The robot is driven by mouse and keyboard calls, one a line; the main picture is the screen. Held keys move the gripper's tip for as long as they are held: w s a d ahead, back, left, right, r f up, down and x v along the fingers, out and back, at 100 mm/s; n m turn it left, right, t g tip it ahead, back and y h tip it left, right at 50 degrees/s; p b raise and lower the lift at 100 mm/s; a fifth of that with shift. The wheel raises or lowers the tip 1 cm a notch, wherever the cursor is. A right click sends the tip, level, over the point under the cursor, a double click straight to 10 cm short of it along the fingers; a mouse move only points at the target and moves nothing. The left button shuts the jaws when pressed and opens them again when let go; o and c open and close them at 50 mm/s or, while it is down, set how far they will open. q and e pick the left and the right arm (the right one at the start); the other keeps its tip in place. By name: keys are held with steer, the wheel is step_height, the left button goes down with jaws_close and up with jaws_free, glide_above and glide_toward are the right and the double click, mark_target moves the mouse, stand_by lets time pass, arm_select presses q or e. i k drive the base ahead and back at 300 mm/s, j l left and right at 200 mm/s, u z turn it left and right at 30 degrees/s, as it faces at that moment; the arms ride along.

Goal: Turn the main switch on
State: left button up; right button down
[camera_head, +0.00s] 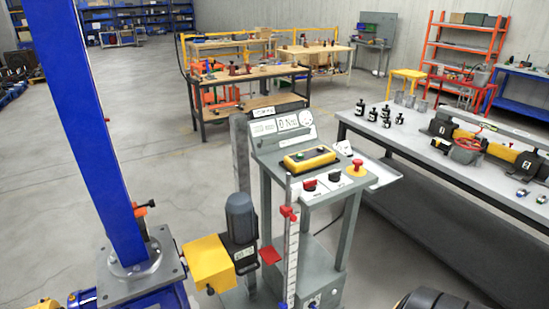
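A grey control console (282,148) stands near the middle of the camera_head view. Which of these is the main switch cannot be read from the small labels. A yellow button box (309,160) with a green button sits above them. A display plate (293,122) at the top appears to read 0 with a unit. Neither of my grippers can be made out in this view.
A blue screw-jack column (85,120) rises at the left. A grey motor (241,217) with a yellow coupling guard (208,262) stands left of the console. A grey-topped bench (400,140) with parts is at the right. Open floor (150,165) lies behind the column.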

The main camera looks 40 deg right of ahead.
mark_target(310, 186)
steer(key=z, duration=1.6)
